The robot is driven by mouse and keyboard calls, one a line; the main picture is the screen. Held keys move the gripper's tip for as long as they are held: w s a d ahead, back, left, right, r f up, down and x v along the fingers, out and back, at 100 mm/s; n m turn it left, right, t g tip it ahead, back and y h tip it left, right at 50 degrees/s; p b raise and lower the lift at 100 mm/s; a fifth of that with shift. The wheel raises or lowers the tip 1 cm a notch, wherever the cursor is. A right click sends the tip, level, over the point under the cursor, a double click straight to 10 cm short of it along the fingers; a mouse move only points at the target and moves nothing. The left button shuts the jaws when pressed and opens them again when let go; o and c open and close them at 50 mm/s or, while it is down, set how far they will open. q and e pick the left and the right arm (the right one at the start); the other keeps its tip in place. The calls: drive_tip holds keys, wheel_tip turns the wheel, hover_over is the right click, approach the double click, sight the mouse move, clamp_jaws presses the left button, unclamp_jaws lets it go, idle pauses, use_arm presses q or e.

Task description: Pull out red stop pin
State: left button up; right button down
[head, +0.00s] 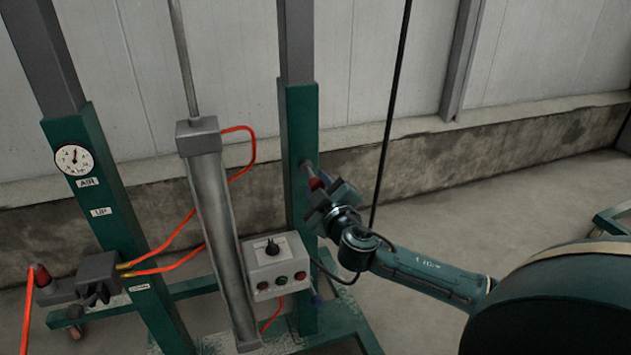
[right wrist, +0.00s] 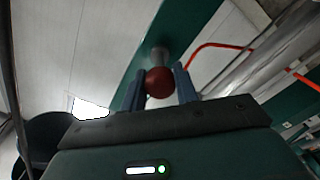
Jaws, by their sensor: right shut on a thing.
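The red stop pin (head: 316,184) sits at the side of the right green post (head: 301,135) in the head view, its grey shaft or collar running into the post. In the right wrist view its round red knob (right wrist: 159,82) lies between the two fingers of my right gripper (right wrist: 159,88). My right gripper (head: 326,196) is shut on the knob in the head view and partly hides it. The pin's inner end is hidden in the post. My left gripper is not in view.
A grey cylinder (head: 215,220) with red hoses stands left of the post. A second green post (head: 100,205) carries a gauge (head: 74,160). A black cable (head: 391,110) hangs behind my arm.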

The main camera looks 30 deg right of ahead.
drive_tip(key=shift+a+f, duration=0.1)
drive_tip(key=shift+f, duration=0.05)
drive_tip(key=c, duration=1.5)
unclamp_jaws()
drive_tip(key=o, duration=0.3)
drive_tip(key=shift+s, duration=0.2)
drive_tip(key=shift+o, duration=0.7)
drive_tip(key=shift+w, duration=0.1)
use_arm(q)
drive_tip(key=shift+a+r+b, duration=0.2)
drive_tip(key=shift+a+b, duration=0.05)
drive_tip(key=shift+b, duration=0.35)
use_arm(e)
drive_tip(key=v, duration=1.3)
